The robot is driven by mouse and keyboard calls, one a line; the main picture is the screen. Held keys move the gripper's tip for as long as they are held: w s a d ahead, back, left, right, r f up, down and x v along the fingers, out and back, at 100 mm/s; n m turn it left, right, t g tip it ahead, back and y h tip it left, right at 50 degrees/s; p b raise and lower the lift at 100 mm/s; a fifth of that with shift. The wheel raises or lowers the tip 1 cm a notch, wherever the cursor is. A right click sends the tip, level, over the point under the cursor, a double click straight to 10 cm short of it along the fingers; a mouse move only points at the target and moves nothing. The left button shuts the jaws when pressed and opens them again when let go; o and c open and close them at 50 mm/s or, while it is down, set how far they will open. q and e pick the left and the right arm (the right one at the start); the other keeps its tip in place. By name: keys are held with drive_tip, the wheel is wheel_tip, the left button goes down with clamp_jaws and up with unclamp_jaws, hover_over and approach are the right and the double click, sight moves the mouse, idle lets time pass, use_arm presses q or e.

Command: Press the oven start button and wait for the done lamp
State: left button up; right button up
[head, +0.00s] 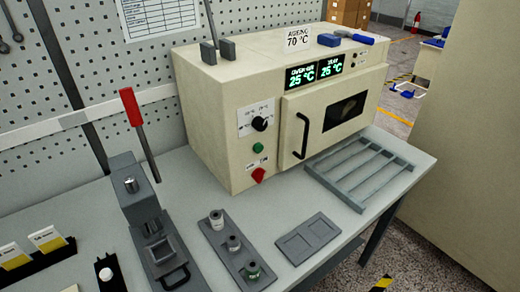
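The cream oven (215,120) stands at the back of the bench, its door (305,110) shut, with a dark window (345,112) and a black handle (303,136). A round green button (258,147) is on its front, left of the door, between a black knob (260,123) above and a red switch (258,175) below. Two green displays (301,75) each read 25 °C. Small dots right of the displays are too small to read, so I cannot tell which is the done lamp or whether it is lit. Neither gripper is in view.
A grey rack (362,168) lies before the oven. A press with an upright red-handled lever (131,107) stands left. A 70 °C card (297,40) and blue items (329,40) sit atop the oven.

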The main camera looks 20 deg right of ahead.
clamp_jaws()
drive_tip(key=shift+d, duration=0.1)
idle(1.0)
